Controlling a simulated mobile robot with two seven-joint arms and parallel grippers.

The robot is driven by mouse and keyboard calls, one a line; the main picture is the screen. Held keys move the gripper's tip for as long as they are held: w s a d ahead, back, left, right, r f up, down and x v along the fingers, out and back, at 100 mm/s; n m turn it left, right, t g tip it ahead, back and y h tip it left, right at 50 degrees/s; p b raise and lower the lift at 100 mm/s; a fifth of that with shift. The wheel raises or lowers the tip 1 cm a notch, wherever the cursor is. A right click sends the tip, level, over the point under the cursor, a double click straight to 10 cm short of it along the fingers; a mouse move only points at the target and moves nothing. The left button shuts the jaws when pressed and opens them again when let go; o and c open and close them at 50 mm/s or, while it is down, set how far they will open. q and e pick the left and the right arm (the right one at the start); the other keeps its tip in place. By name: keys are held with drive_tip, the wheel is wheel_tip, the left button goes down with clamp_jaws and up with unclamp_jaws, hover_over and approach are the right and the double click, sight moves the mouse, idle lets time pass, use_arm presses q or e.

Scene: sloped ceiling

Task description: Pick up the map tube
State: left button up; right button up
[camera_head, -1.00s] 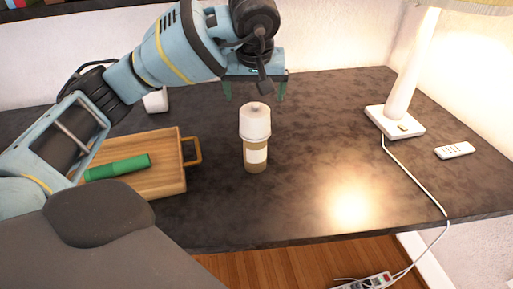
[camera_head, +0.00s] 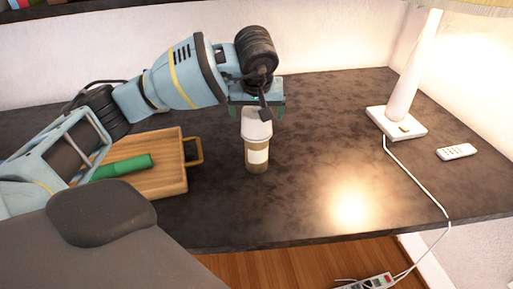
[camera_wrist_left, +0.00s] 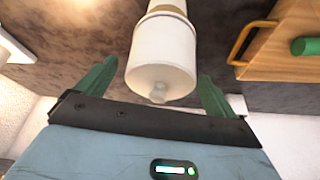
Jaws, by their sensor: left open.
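The map tube (camera_head: 257,157) stands upright on the dark table in the head view, with a brown body, a pale label and a white cap. In the left wrist view the white cap of the map tube (camera_wrist_left: 163,55) points toward me, between the two green fingers. My left gripper (camera_head: 263,108) is open at the top of the tube, and part of it is hidden in the head view. In the wrist view my left gripper (camera_wrist_left: 156,85) has a finger on each side of the cap, with visible gaps. My right gripper is not in view.
A wooden tray (camera_head: 168,187) with a handle holds a green cylinder (camera_head: 125,166) left of the tube. A white lamp (camera_head: 402,95) with a cord and a remote (camera_head: 457,151) are at the right.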

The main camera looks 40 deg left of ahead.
use_arm(q)
drive_tip(key=c, duration=1.4)
drive_tip(key=shift+o, duration=0.2)
drive_tip(key=shift+r, duration=0.1)
